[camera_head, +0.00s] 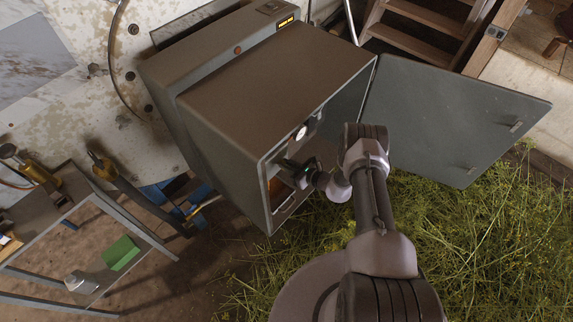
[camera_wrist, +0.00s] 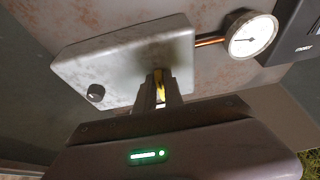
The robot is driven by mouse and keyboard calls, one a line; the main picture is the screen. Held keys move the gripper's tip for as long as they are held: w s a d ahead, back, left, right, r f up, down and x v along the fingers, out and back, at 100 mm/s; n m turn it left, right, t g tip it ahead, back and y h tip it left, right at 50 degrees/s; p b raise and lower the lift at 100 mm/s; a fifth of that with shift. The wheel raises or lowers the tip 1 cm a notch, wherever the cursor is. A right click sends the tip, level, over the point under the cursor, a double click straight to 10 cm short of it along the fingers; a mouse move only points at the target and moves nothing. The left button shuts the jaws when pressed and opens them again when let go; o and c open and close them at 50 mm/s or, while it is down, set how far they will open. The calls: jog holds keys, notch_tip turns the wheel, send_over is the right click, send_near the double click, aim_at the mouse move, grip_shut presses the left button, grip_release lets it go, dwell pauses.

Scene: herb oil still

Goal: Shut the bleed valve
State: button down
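A narrow yellow lever (camera_wrist: 158,76), likely the bleed valve's handle, shows against the front of a pale grey box (camera_wrist: 110,62) in the wrist view. My gripper (camera_wrist: 158,84) has its two fingers close together on either side of this lever, with little gap left. The valve body behind the fingers is hidden. In the head view my gripper (camera_head: 291,166) is inside the open grey cabinet (camera_head: 270,70), and its fingertips and the lever are too small to make out.
A dial gauge (camera_wrist: 251,36) on a copper tube and a black knob (camera_wrist: 96,93) sit near the lever. The cabinet's door (camera_head: 450,115) stands open to the right. A worktable (camera_head: 45,215) is at left, cut herbs (camera_head: 480,235) at lower right.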

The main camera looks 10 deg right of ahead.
jog(key=shift+a, duration=0.1)
dwell(0.3)
jog(key=shift+s+a+f+n+t+h+b, duration=0.15)
jog(key=shift+a+f+n+t+h+b, duration=0.3)
jog(key=shift+n+t, duration=1.25)
jog(key=shift+s+a+f+n+t+h+b, duration=0.15)
jog(key=shift+n+t+h+b, duration=0.5)
jog(key=shift+n, duration=2.25)
jog(key=shift+s+a+f+n+t+h+b, duration=0.3)
jog(key=shift+n+t+h, duration=0.55)
jog(key=shift+n, duration=1.45)
jog(key=shift+w+d, duration=0.1)
jog(key=shift+w, duration=0.1)
jog(key=c, duration=1.5)
grip_release()
jog(key=shift+o, duration=0.2)
jog(key=v, duration=1.7)
jog(key=shift+s+f, duration=0.25)
jog(key=shift+f, duration=0.15)
